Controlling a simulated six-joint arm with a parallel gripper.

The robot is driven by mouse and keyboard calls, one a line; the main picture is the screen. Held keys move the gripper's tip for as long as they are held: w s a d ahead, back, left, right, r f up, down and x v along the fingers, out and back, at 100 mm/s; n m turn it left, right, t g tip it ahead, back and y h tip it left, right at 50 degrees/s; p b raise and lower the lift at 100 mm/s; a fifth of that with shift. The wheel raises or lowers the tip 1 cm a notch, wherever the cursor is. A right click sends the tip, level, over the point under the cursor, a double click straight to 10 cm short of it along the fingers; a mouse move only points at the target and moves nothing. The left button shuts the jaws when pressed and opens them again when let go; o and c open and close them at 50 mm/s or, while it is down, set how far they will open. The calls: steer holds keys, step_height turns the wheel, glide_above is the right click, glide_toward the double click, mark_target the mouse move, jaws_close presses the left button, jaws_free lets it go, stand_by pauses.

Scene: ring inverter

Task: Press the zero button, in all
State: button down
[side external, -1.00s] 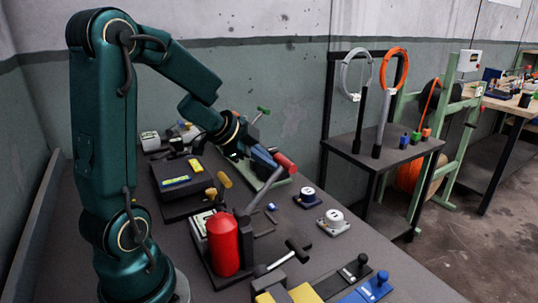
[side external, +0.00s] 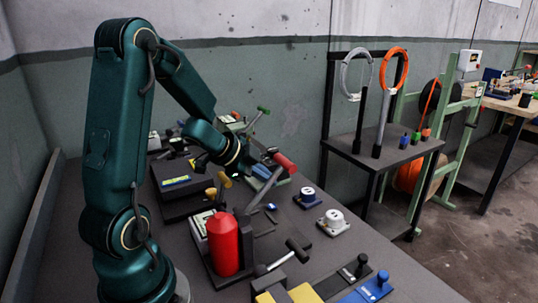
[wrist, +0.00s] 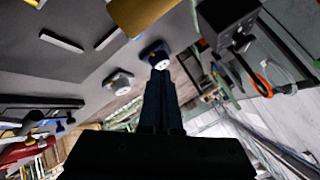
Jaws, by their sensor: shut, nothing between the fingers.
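No button marked zero can be made out in either view. Two white round-topped devices, a far one (side external: 307,195) on a dark base and a near one (side external: 334,220) on a pale base, stand apart to the right of my gripper (side external: 266,174). Both also show in the wrist view, one at the fingertips' line of sight (wrist: 159,57) and the other to its left (wrist: 119,82). My gripper is shut and empty, its dark fingers together. It is beside the red-handled lever (side external: 285,162); contact cannot be judged.
A dark box with a yellow label (side external: 176,181) is behind left. A blue-knobbed slider (side external: 378,287) is at front right. A rack with rings (side external: 383,165) stands right of the table.

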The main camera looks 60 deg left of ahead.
glide_above(268, 210)
steer(key=shift+s+f, duration=0.1)
steer(key=shift+f, duration=2.1)
steer(key=shift+f, duration=0.15)
stand_by(0.3)
steer(key=shift+f, duration=0.3)
steer(key=shift+f, duration=0.45)
stand_by(0.6)
steer(key=shift+r, duration=0.85)
steer(key=shift+r, duration=0.1)
steer(key=shift+r, duration=2.45)
